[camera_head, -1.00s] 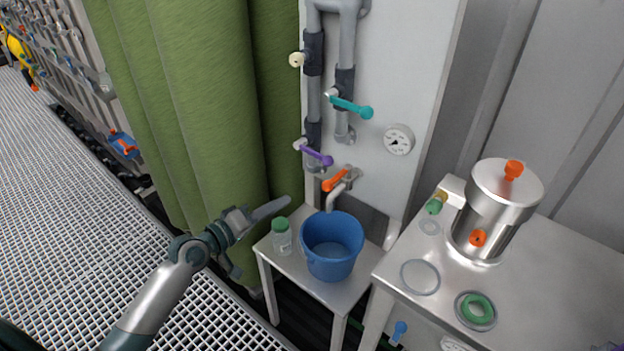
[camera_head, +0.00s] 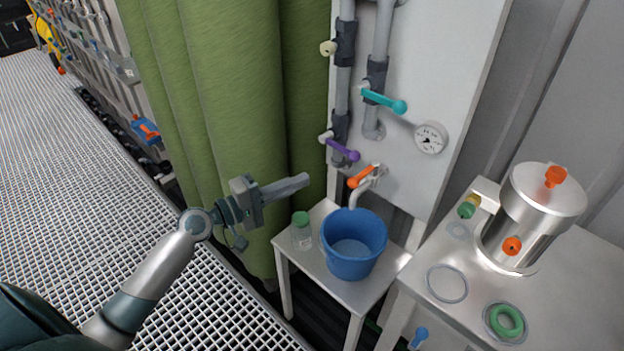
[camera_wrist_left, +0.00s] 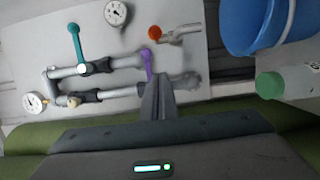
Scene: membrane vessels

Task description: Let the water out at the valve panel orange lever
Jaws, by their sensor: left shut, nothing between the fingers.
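The orange lever (camera_head: 361,177) sits on a small metal tap at the foot of the white valve panel (camera_head: 418,90). In the left wrist view the orange lever (camera_wrist_left: 155,33) shows end-on, near the top middle. A blue bucket (camera_head: 352,246) stands under the spout; its inside looks bluish, and I cannot tell if it holds water. My left gripper (camera_head: 306,180) is shut and empty, left of the orange lever and apart from it, in front of the green curtain. In the left wrist view its fingers (camera_wrist_left: 164,82) are together. My right gripper is not in view.
A purple lever (camera_head: 345,150) and a teal lever (camera_head: 388,101) sit above the orange one. A green-capped jar (camera_head: 301,232) stands left of the bucket on the small table. A steel vessel (camera_head: 530,215) stands on the right bench. The green curtain (camera_head: 235,110) hangs behind my left arm.

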